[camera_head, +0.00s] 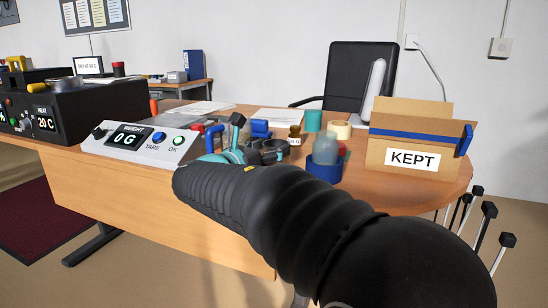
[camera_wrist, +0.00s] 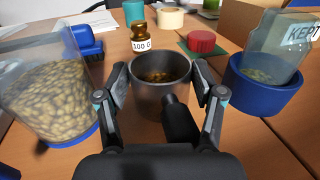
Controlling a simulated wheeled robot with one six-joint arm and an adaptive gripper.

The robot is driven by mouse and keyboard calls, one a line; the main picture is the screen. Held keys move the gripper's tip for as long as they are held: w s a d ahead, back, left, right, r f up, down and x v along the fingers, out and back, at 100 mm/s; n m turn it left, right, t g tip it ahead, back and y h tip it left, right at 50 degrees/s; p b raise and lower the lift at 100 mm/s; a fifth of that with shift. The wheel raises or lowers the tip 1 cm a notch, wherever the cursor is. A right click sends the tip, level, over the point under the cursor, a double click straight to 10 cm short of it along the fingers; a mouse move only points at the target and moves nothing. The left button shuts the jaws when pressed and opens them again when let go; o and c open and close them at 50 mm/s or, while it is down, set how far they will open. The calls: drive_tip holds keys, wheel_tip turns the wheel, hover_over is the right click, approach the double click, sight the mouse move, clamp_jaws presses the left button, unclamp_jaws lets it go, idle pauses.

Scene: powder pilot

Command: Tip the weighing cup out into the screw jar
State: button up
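The weighing cup (camera_wrist: 161,85) is a dark grey metal cup with brown pellets inside. My gripper (camera_wrist: 162,88) has a finger against each side of it and appears shut on it; the cup is upright. In the head view my gripper (camera_head: 238,150) is partly hidden by my own arm. The screw jar (camera_wrist: 272,50) is clear and stands in a blue holder (camera_wrist: 262,97), right of the cup and apart from it. A few pellets lie at its bottom. The jar also shows in the head view (camera_head: 325,150). A red lid (camera_wrist: 202,41) lies behind it.
A clear tub of pellets (camera_wrist: 48,90) stands close at left. A brass 100 G weight (camera_wrist: 141,38) is just behind the cup. The scale (camera_head: 145,142) reads 0 G. A KEPT box (camera_head: 425,135) stands at the table's right end, behind the jar.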

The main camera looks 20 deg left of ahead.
drive_tip(key=shift+o, duration=1)
clamp_jaws()
drive_tip(key=shift+r+p, duration=2.45)
drive_tip(key=shift+r, duration=0.1)
